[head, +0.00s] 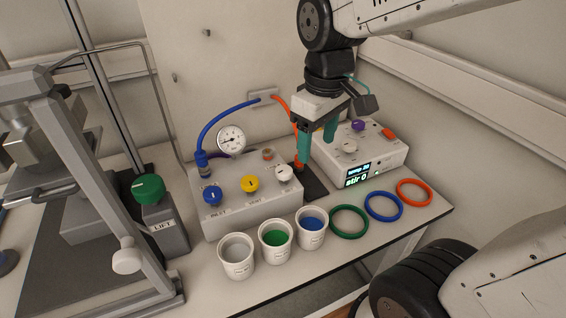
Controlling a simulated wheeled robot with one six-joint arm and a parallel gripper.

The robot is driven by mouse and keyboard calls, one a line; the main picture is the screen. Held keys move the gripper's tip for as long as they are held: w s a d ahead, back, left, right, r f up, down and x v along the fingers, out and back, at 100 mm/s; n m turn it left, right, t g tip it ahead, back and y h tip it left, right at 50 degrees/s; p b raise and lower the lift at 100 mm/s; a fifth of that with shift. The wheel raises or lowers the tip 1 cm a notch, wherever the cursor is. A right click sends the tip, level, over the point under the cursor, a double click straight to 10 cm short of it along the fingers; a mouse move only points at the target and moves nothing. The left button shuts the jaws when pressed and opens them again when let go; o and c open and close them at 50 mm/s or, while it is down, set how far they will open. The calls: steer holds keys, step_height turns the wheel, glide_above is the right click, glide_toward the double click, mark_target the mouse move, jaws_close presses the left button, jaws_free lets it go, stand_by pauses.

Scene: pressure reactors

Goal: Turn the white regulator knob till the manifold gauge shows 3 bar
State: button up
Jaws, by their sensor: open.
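The white regulator knob (284,174) sits at the right end of the top of a white manifold box (232,222), right of a yellow knob (250,184) and a blue knob (212,195). The round manifold gauge (232,140) stands at the back of that box; its needle is too small to read. My gripper (315,154) points down with two teal fingers apart and nothing visible between them. In the picture it is right of the white knob and above it, apart from it, near the gap between the two boxes.
A second box (390,160) with a display, white knob and purple knob stands right of the manifold. Three cups (237,262) and three coloured rings (349,222) lie in front. Blue and orange hoses arch behind. A lift unit with green knob (148,188) stands left.

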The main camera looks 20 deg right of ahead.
mark_target(284, 170)
steer(key=w+f+n, duration=0.1)
steer(key=w+f, duration=0.1)
steer(key=w, duration=0.1)
steer(key=w+a+f+n, duration=0.1)
steer(key=w+f, duration=0.1)
steer(key=w, duration=0.1)
steer(key=w+f+n, duration=0.2)
steer(key=w, duration=0.2)
steer(key=shift+w+a+g, duration=0.1)
steer(key=shift+a+g, duration=0.2)
steer(key=shift+a, duration=0.1)
steer(key=shift+w+f, duration=0.15)
steer(key=shift+f, duration=0.25)
step_height(284, 170, down, 7)
steer(key=shift+f, duration=0.15)
steer(key=c, duration=1)
